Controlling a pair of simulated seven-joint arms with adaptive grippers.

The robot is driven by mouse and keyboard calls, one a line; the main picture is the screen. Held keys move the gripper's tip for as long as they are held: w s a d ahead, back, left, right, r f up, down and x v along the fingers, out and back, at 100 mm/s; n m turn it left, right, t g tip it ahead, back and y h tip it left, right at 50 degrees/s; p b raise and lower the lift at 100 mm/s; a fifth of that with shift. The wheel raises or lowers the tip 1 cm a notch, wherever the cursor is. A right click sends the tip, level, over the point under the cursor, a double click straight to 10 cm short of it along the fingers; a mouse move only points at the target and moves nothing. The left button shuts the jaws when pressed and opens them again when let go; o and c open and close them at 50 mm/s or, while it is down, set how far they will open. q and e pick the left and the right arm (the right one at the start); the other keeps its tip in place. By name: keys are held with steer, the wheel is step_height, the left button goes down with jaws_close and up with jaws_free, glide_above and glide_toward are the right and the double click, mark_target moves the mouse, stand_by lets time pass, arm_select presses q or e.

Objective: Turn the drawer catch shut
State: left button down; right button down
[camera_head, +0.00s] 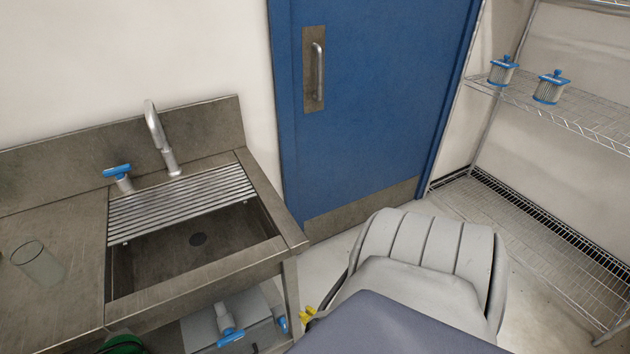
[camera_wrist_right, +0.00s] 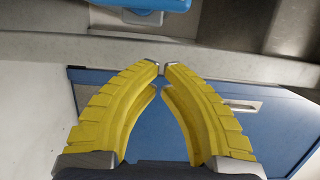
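My right gripper (camera_head: 307,314) shows as small yellow fingers beside my grey arm, by the right front leg of the sink bench. In the right wrist view its yellow fingers (camera_wrist_right: 161,68) curve together, tips almost touching, with nothing visible between them. A blue lever (camera_head: 230,332) on a pale fitting shows under the sink, with a smaller blue part (camera_head: 282,325) to its right, close to the gripper. In the wrist view a blue handle (camera_wrist_right: 150,4) on a grey mount lies beyond the fingertips. I cannot tell which blue part is the drawer catch. My left gripper is not in view.
The steel sink bench (camera_head: 200,295) has a tap (camera_head: 160,140), a blue-topped fitting (camera_head: 120,177) and a clear glass (camera_head: 38,262). A blue door (camera_head: 375,110) stands behind. A wire rack (camera_head: 600,130) with two blue-topped filters is at right. The wrist view shows a blue panel (camera_wrist_right: 160,125).

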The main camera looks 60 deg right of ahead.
steer(key=shift+w+a, duration=0.6)
steer(key=shift+a, duration=0.25)
steer(key=shift+w+a, duration=0.55)
steer(key=shift+a, duration=0.3)
